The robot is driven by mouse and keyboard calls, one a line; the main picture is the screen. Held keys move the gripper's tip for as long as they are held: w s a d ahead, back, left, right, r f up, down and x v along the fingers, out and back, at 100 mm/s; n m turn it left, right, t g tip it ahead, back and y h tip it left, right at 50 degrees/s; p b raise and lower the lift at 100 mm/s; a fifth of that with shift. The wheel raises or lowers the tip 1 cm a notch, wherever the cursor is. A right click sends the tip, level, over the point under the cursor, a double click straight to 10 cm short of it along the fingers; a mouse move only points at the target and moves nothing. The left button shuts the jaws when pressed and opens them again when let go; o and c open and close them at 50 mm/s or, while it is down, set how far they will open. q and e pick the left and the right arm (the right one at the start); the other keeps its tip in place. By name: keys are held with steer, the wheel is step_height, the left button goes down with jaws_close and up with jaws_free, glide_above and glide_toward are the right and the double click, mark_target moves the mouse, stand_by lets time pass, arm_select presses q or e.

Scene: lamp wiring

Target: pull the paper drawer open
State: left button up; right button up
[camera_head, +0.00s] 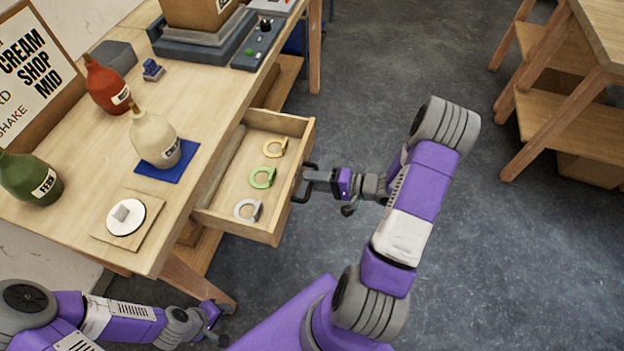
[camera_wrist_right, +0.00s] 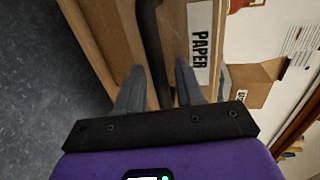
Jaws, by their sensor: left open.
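The paper drawer (camera_head: 272,235) is slid well out from under the bench in the head view. Its dark bar handle (camera_head: 301,187) is on the front panel, and the front carries a PAPER label (camera_wrist_right: 199,45) in the right wrist view. My right gripper (camera_head: 316,181) is at the handle from the right. My left gripper (camera_head: 212,321) is open and empty, low beside the bench leg, away from the drawer.
Three C-shaped pieces, yellow (camera_head: 274,147), green (camera_head: 263,178) and white (camera_head: 248,210), lie in the drawer. Bottles, including a cream one (camera_head: 155,138) on a blue mat, stand on the bench (camera_head: 82,225). The floor right of the drawer is clear.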

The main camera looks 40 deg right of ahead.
steer(key=p+v, duration=0.1)
steer(key=v, duration=0.5)
steer(key=shift+s+d, duration=0.2)
steer(key=shift+s, duration=0.1)
steer(key=shift+r, duration=0.1)
